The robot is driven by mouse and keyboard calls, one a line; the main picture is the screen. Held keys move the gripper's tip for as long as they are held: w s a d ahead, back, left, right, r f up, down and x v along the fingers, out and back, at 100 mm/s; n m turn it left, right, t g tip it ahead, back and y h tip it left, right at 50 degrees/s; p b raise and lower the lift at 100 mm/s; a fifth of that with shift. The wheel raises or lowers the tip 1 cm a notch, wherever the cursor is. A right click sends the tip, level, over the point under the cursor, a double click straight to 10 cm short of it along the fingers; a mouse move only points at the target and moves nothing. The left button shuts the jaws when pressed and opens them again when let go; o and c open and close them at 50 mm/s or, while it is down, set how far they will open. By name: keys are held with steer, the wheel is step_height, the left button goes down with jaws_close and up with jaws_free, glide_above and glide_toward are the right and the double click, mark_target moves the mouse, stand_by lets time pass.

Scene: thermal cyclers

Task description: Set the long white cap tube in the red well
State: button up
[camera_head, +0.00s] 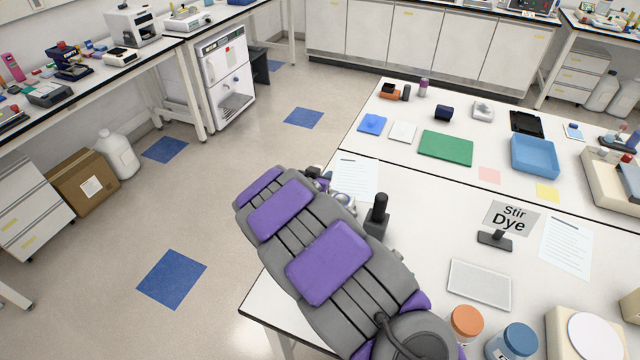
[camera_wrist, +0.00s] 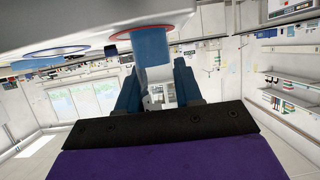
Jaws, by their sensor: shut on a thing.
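The wrist view looks upside down, with the floor side at the top. My gripper (camera_wrist: 155,76) shows there with blue-grey fingers shut on a tube (camera_wrist: 153,53). The tube's body is blue, and a pale part, perhaps its white cap, shows between the fingers. The tube's far end meets the red-ringed well (camera_wrist: 118,36) in a white surface (camera_wrist: 60,20). I cannot tell how deep it sits. In the head view my grey and purple arm hides the gripper, tube and well.
A blue-ringed well (camera_wrist: 57,51) lies beside the red one. In the head view, a dark upright post (camera_head: 377,215) stands close to my arm. A "Stir Dye" sign (camera_head: 511,219), white tray (camera_head: 479,283), orange-lidded jar (camera_head: 467,322) and blue-lidded jar (camera_head: 519,337) stand to the right.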

step_height(320, 180, down, 2)
steer(key=shift+d+f, duration=0.15)
steer(key=o, duration=1)
steer(key=p+v, duration=0.2)
steer(key=v, duration=1)
steer(key=shift+d+r, duration=0.1)
steer(key=shift+r, duration=0.15)
